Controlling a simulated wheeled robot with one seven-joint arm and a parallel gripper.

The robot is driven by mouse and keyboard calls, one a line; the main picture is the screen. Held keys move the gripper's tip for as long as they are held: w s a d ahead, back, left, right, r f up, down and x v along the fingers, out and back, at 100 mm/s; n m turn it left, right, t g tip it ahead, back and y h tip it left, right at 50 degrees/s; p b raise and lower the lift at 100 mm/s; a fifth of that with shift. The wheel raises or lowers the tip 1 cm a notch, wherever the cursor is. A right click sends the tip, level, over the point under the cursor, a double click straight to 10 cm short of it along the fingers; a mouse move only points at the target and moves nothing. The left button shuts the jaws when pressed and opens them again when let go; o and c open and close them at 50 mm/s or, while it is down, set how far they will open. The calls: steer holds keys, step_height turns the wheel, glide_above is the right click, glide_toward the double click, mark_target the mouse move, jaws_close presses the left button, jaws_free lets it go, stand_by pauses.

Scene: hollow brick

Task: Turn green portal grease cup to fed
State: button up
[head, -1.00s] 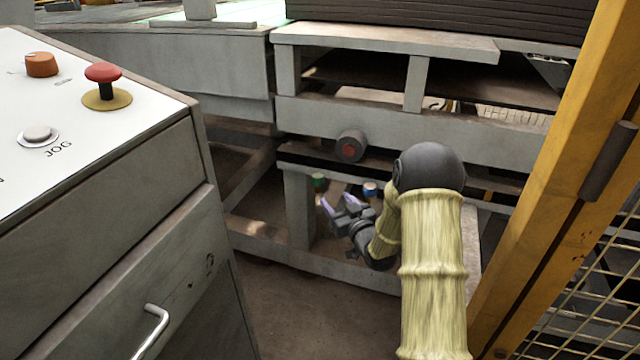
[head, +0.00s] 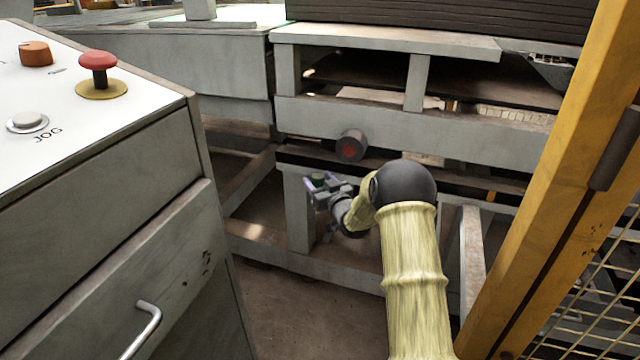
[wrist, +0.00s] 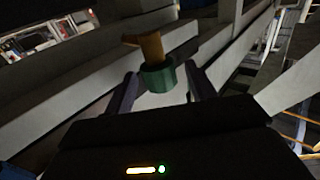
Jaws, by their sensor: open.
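The green grease cup (wrist: 158,77) stands between the two open fingers of my gripper (wrist: 158,92) in the wrist view, with a brownish-orange piece (wrist: 150,45) on its far side. A gap shows on each side of the cup, wider on the right. In the head view my gripper (head: 319,187) is at the grey frame's left post, and the green cup (head: 318,177) shows as a small dark green spot by the fingertips. The cup is partly hidden there by my gripper.
A control console (head: 100,150) with a red mushroom button (head: 98,62) stands at the left. A yellow fence post (head: 560,170) rises at the right. The grey frame's beam (head: 420,125) and a round dark roller end with a red centre (head: 351,147) are above my gripper.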

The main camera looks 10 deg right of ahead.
steer(key=c, duration=1)
